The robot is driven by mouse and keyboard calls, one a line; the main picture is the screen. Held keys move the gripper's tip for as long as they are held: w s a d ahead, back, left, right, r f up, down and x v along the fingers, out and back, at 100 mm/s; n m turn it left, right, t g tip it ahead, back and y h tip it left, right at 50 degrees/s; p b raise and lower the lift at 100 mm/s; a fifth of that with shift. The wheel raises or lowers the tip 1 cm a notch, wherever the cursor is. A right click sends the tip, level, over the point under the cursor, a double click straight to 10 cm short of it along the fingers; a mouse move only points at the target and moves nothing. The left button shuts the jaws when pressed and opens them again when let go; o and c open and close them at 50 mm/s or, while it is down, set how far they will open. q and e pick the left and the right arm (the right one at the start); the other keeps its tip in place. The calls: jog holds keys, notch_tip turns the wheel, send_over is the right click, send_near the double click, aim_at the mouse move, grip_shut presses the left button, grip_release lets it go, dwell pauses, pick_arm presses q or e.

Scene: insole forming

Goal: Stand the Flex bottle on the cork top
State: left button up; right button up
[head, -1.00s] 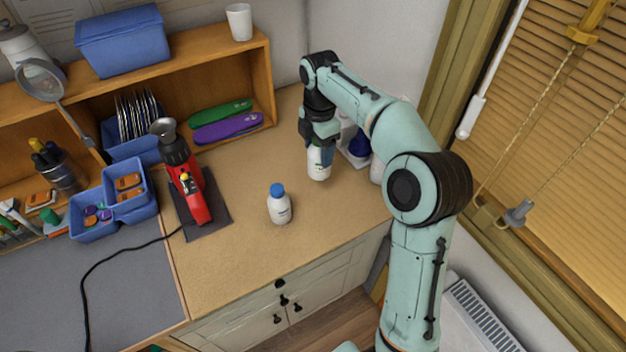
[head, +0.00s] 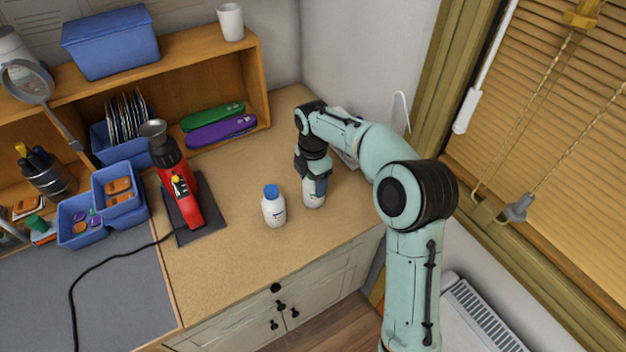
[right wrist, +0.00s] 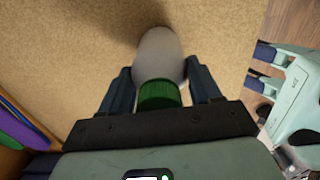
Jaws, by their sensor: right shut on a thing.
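My right gripper (head: 314,180) is shut on a white bottle (head: 313,197), held upright over the cork top (head: 235,270). Its green cap (right wrist: 160,94) sits between the fingers in the right wrist view. I cannot read its label or tell whether its base touches the cork. A second white bottle with a blue cap (head: 273,208) stands upright on the cork, a little left of the held one. My left gripper (right wrist: 262,67) is at the right of the right wrist view, open and empty, away from the bottle; it is not in the head view.
A red tool (head: 182,195) stands on a dark mat left of the bottles, with a black cable. Blue bins (head: 118,190) and a wooden shelf (head: 225,60) lie beyond. The cork in front of the bottles is clear to the front edge.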

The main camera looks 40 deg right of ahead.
jog(key=shift+f, duration=0.15)
jog(key=o, duration=1.2)
jog(key=shift+o, duration=0.2)
notch_tip(320, 180, up, 12)
jog(key=shift+f+p, duration=0.15)
jog(key=shift+p, duration=0.9)
jog(key=shift+r, duration=0.35)
pick_arm(q)
jog(key=w+r, duration=0.3)
